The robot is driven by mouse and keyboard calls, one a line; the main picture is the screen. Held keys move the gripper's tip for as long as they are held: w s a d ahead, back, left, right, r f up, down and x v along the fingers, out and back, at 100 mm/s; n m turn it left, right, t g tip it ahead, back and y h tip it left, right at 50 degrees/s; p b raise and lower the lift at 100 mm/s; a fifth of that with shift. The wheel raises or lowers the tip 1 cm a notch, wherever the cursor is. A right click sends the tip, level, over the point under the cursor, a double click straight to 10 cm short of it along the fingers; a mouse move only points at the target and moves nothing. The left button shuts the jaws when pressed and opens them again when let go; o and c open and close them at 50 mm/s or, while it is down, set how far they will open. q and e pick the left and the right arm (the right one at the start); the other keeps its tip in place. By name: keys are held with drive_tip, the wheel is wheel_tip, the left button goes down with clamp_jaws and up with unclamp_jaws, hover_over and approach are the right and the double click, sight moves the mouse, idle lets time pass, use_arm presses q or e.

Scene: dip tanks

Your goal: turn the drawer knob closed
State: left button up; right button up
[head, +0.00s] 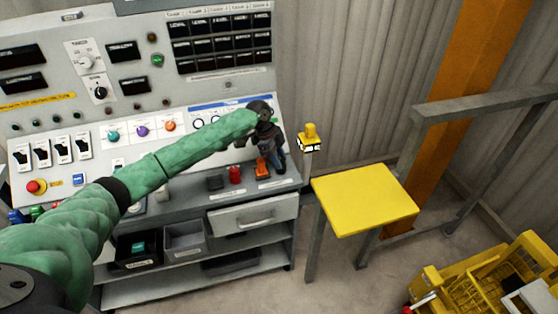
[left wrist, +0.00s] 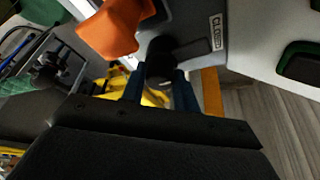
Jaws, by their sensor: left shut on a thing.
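The black drawer knob (left wrist: 160,62) shows in the left wrist view, between the two blue fingers of my left gripper (left wrist: 158,82), which is shut on it. A white label (left wrist: 217,32), which seems to read CLOSED, is on the grey panel beside the knob. In the head view my left gripper (head: 277,160) points down at the right end of the console's ledge and hides the knob. A grey drawer front with a bar handle (head: 256,220) is below the ledge. How far the knob is turned cannot be told. My right gripper is not in view.
An orange part (head: 262,168) stands close beside my left gripper; orange also shows in the left wrist view (left wrist: 110,28). A red knob (head: 235,174) is left of it. A yellow-topped table (head: 365,198) and a yellow-capped post (head: 310,140) stand to the right. Yellow crates (head: 480,280) are lower right.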

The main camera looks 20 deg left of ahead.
use_arm(q)
drive_tip(key=shift+w+m+g, duration=0.1)
drive_tip(key=shift+m+g, duration=0.2)
drive_tip(key=shift+m, duration=0.6)
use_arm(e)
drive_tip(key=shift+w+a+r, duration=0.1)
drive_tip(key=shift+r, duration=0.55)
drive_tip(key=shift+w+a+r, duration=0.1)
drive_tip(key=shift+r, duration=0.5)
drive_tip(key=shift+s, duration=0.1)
use_arm(q)
drive_tip(key=o, duration=1)
drive_tip(key=shift+c, duration=0.2)
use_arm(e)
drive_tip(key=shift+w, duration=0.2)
use_arm(q)
drive_tip(key=shift+r+b, duration=0.1)
drive_tip(key=shift+b, duration=0.2)
